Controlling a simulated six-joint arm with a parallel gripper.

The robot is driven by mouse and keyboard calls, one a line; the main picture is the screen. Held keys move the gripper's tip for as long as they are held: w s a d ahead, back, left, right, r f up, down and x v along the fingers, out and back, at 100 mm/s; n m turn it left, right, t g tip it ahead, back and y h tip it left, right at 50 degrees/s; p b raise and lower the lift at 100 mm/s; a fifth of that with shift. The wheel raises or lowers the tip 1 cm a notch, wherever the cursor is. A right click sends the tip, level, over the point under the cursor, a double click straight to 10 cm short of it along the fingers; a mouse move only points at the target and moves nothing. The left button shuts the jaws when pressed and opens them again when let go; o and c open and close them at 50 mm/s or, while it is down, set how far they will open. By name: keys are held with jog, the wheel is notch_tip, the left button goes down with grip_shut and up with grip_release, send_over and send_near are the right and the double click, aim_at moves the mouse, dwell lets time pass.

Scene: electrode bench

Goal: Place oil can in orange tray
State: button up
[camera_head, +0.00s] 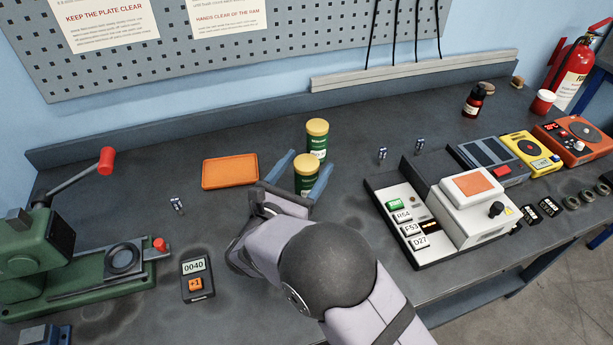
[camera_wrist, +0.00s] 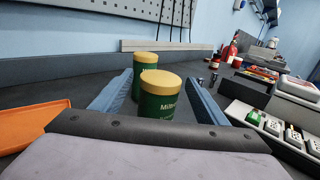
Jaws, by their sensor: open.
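Two green cans with yellow lids stand upright on the bench, one behind the other. The near can (camera_head: 306,180) is between the two blue fingers of my gripper (camera_head: 310,161), which is open. In the wrist view the near can (camera_wrist: 160,100) stands between the spread fingers, with gaps on both sides, and partly hides the far can (camera_wrist: 140,72). The far can (camera_head: 316,145) is just beyond the fingertips. The labels are too small to tell which is the oil can. The orange tray (camera_head: 230,173) lies flat and empty, left of my gripper.
A green press (camera_head: 60,262) with a red-knobbed lever stands at the left. A counter box (camera_head: 197,280) and small cells (camera_head: 177,205) lie nearer the tray. A white device (camera_head: 475,208) with labelled slots stands at the right. A dark bottle (camera_head: 474,102) is farther back.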

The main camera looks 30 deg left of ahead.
jog(key=shift+w, duration=0.25)
jog(key=shift+r, duration=0.1)
jog(key=c, duration=1.6)
jog(key=shift+r+b, duration=0.8)
jog(key=shift+r, duration=4.2)
jog(key=shift+f, duration=0.1)
